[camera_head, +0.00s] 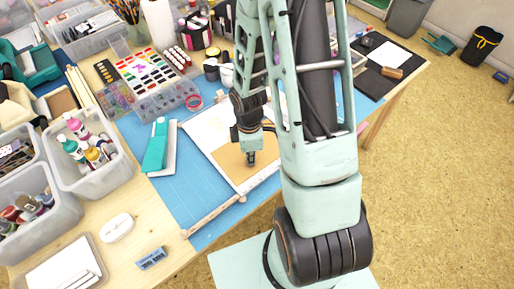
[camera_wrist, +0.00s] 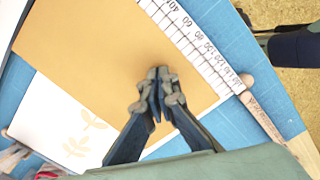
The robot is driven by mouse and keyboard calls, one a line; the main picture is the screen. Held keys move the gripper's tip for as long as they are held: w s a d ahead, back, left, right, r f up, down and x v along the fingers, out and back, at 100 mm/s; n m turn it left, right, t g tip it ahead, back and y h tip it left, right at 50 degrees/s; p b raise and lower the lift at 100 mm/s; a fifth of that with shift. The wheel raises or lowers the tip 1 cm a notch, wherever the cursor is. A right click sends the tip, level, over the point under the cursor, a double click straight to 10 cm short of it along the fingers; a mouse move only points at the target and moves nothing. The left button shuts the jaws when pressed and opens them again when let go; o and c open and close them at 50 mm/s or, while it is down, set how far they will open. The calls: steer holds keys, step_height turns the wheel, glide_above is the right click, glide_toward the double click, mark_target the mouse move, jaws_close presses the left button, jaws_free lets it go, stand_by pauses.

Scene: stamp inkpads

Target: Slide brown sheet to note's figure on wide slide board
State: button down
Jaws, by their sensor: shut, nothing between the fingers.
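The brown sheet (camera_head: 233,165) lies flat on the white slide board (camera_head: 203,128) on the blue mat. In the wrist view the brown sheet (camera_wrist: 85,55) fills the upper middle. A white scale strip (camera_wrist: 192,45) with printed figures, 40, 60 and 80 among them, runs along its right edge. My gripper (camera_head: 250,158) points down over the brown sheet. In the wrist view its fingertips (camera_wrist: 157,88) are together with nothing between them, over the sheet's lower right part. Whether they touch it I cannot tell. I cannot make out a note with a figure.
White paper with leaf prints (camera_wrist: 75,130) shows beside the brown sheet. A wooden rod (camera_head: 212,214) lies in front of it. A teal stapler-like tool (camera_head: 157,147) lies to the left, with a paint set (camera_head: 147,70) behind. Bare blue mat shows at left.

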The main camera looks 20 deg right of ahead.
mark_target(269, 171)
steer(key=shift+s, duration=0.15)
steer(key=shift+s+d, duration=0.55)
steer(key=shift+s, duration=0.3)
steer(key=shift+s, duration=0.1)
steer(key=shift+s+d, duration=0.15)
steer(key=shift+s, duration=0.1)
steer(key=shift+s+d, duration=0.45)
steer(key=shift+d, duration=0.15)
stand_by(1.1)
steer(key=shift+s+d, duration=0.3)
steer(key=shift+s, duration=0.15)
stand_by(0.4)
steer(key=shift+s+d+r+p, duration=0.1)
steer(key=shift+s+d+p, duration=0.2)
steer(key=shift+d, duration=0.1)
stand_by(0.5)
steer(key=shift+d+r, duration=0.15)
